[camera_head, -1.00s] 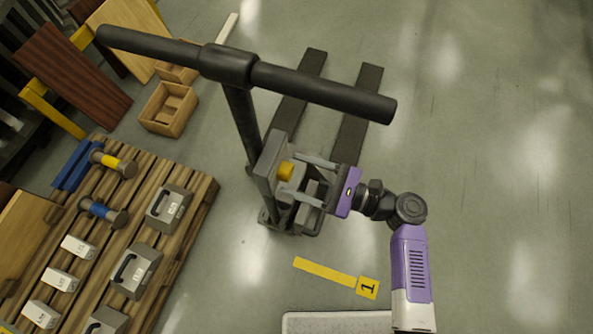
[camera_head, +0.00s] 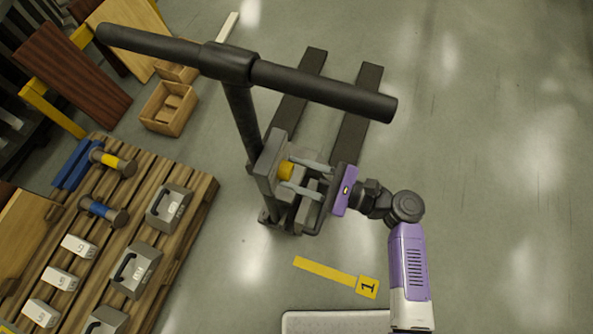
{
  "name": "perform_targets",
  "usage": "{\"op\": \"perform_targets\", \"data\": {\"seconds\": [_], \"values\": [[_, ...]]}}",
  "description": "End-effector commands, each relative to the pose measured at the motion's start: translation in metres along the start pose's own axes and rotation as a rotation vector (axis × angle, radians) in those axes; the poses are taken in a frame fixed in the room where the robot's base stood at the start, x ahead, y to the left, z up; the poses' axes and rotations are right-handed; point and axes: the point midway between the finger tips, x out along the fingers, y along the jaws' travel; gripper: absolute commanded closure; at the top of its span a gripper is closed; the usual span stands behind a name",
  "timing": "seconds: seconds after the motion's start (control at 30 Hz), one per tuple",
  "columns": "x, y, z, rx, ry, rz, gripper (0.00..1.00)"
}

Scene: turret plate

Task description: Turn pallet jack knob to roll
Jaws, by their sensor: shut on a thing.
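The pallet jack has a dark T-shaped handle (camera_head: 320,88) that crosses the upper middle, with a post running down to a grey upright plate (camera_head: 265,178). The knob's markings and pointing direction are too small to tell. The jack's two dark forks (camera_head: 352,120) lie on the floor behind.
A wooden pallet (camera_head: 200,205) with grey cases, white blocks and dumbbell-like weights stands at left. A wooden crate (camera_head: 168,108) is behind it. A yellow floor marker (camera_head: 325,271) labelled 1 lies below the jack. The floor at right is clear.

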Motion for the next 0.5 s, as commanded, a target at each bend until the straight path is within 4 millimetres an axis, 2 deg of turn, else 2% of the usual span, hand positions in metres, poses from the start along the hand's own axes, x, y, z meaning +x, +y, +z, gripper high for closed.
{"op": "perform_targets", "data": {"seconds": [0.27, 0.5], "values": [[-0.0005, 0.0007, -0.0023, -0.171, -0.002, -0.001, 0.99], [-0.0005, 0.0012, -0.0033, -0.387, -0.004, -0.002, 0.99]]}}
